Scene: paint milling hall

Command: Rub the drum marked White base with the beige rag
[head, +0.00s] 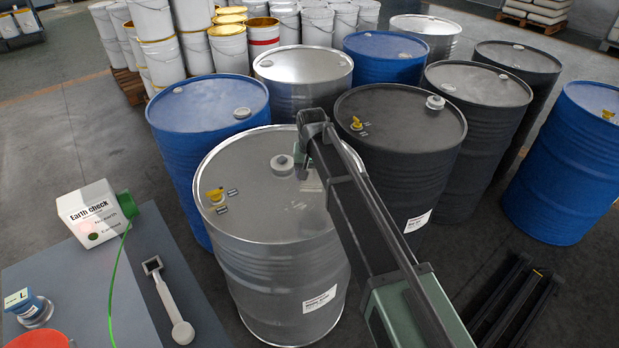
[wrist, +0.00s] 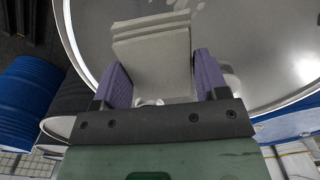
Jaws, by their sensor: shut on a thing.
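The silver drum (head: 262,255) stands in front of me, with a white label (head: 320,298) on its side that looks like White base but is small. Its lid has a yellow tap, a pale cap (head: 282,163) and a few light smears (head: 297,205). In the wrist view, my gripper (wrist: 155,78) is shut on the folded, greyish-beige rag (wrist: 155,48), over the drum's lid (wrist: 250,35). Whether the rag touches the lid I cannot tell. In the head view my arm hides most of the gripper, and the rag does not show clearly.
A black drum (head: 405,125) stands close on the right and a blue drum (head: 205,103) behind left. More drums and white buckets (head: 228,48) fill the back. At left, a grey bench holds an Earth check box (head: 90,212) with a green cable and a grey tool (head: 170,303).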

